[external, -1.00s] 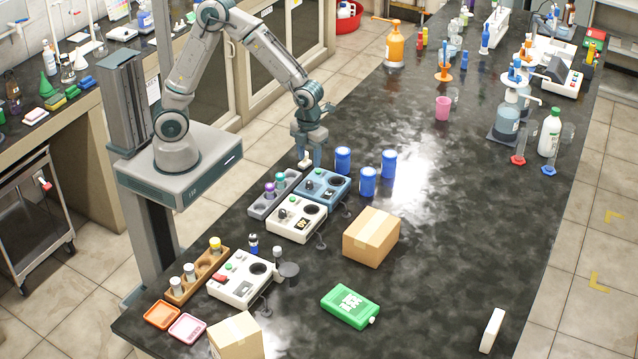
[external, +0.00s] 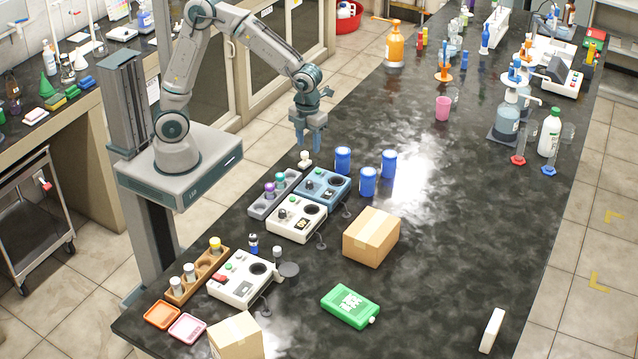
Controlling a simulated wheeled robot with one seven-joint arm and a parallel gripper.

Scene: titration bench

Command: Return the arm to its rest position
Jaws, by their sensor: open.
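My gripper (external: 311,146) points down, open and empty, above the far left edge of the black bench (external: 440,265). A small white-capped vial (external: 304,159) stands on the bench just below the fingertips and slightly left, apart from them. My arm rises from its grey base at the left and arches over to the gripper.
Blue jars (external: 368,182) stand right of the gripper. A blue device (external: 322,187), a white device (external: 296,219) and a grey rack (external: 273,196) are close in front. The bench centre right is clear.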

